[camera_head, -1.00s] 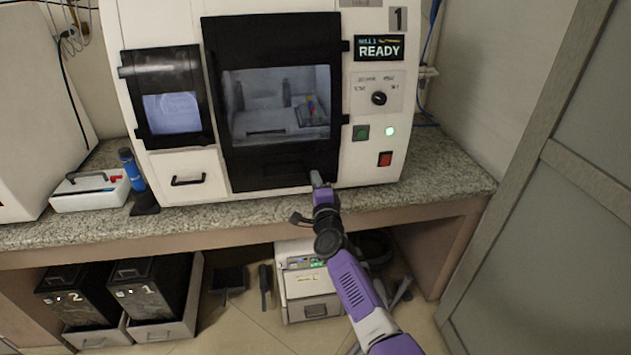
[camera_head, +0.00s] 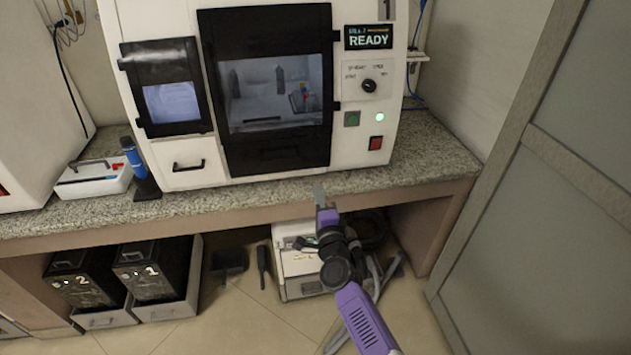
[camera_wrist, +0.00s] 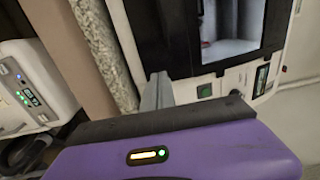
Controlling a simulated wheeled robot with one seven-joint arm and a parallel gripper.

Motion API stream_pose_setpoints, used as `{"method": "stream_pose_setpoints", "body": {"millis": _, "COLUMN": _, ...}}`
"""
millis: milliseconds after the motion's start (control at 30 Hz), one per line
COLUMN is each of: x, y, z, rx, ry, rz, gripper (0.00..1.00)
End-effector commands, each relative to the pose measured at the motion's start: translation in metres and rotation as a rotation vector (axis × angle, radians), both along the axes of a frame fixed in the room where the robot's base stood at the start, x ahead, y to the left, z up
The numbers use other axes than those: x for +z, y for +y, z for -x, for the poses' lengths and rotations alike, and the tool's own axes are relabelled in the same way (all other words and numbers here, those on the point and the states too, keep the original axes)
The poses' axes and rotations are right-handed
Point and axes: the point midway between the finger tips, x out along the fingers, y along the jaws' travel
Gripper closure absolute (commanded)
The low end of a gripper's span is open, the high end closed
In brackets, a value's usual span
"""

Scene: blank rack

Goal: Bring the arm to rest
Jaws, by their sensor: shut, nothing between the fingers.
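My purple arm reaches up from the bottom right of the head view. My gripper (camera_head: 319,190) is shut and empty, in front of the counter's front edge and below the milling machine's door. In the wrist view my gripper's fingers (camera_wrist: 157,92) are together, with nothing between them. The white milling machine (camera_head: 345,155) stands on the counter with its dark door (camera_head: 275,158) closed. Its display (camera_head: 369,38) reads READY and a green light (camera_head: 380,117) is lit.
The granite counter (camera_head: 420,160) runs across the view. Below it stand black bins marked 2 (camera_head: 85,280) and 1 (camera_head: 155,272), and a white unit (camera_head: 300,262) behind my arm. A grey door (camera_head: 570,200) stands right.

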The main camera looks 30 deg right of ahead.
Motion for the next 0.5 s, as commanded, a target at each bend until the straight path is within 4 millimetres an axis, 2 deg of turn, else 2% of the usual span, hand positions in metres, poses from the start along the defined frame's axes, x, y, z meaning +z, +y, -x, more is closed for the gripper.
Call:
{"method": "stream_pose_setpoints", "body": {"millis": 133, "x": 0.0, "y": 0.003, "z": 0.008, "rx": 0.001, "ry": 0.0, "rz": 0.0, "gripper": 1.0}}
{"method": "stream_pose_setpoints", "body": {"millis": 400, "x": 0.0, "y": 0.004, "z": 0.008, "rx": 0.001, "ry": 0.012, "rz": 0.041, "gripper": 1.0}}
{"method": "stream_pose_setpoints", "body": {"millis": 500, "x": 0.025, "y": 0.006, "z": 0.007, "rx": 0.001, "ry": -0.002, "rz": 0.15, "gripper": 1.0}}
